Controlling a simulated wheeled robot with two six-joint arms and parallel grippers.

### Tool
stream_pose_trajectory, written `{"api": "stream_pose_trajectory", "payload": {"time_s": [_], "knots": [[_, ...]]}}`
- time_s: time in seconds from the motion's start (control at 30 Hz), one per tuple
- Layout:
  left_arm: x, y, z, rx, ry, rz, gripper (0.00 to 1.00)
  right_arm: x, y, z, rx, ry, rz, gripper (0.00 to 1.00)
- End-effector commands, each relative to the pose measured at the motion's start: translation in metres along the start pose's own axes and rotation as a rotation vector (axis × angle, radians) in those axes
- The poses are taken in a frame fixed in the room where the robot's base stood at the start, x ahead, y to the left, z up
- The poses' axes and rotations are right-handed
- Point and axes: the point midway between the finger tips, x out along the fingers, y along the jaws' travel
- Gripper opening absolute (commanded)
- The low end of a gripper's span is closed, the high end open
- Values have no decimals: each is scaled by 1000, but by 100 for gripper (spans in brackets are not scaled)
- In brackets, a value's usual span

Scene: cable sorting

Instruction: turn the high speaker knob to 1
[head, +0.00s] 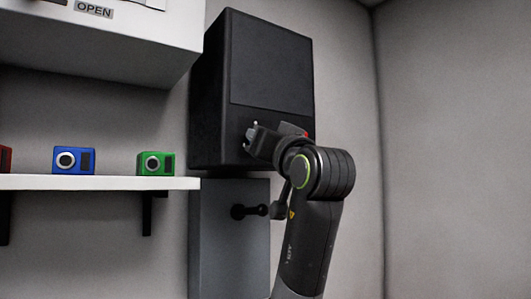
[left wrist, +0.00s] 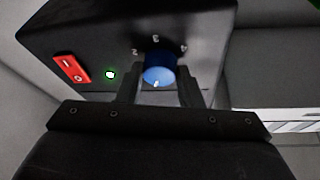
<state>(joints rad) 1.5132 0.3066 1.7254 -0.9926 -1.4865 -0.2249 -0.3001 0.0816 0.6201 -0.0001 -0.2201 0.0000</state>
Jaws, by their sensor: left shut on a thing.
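A small white mark shows on the knob's face, at the lower edge in this view. Small white digits, among them 2 and 3, stand around the knob's far side. Other digits are hidden. My right gripper is not in view.
A red switch (left wrist: 71,68) and a lit green light (left wrist: 110,75) are beside the knob. A grey box with a black lever (head: 250,211) hangs below the speaker. A white shelf (head: 100,183) holds blue (head: 74,160) and green (head: 155,163) boxes. The right wall is bare.

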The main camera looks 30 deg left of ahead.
Motion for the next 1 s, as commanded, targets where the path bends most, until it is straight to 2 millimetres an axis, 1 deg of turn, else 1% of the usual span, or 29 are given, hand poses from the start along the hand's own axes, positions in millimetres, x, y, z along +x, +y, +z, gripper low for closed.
{"api": "stream_pose_trajectory", "payload": {"time_s": [0.03,0.4,0.7,1.0], "knots": [[-1,-1,2,37,2,14,10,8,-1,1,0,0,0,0],[-1,-3,0,336,-16,135,10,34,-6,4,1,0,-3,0],[0,-5,-2,488,-26,196,10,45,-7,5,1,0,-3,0],[1,-5,-3,545,-30,220,10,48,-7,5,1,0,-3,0]]}}
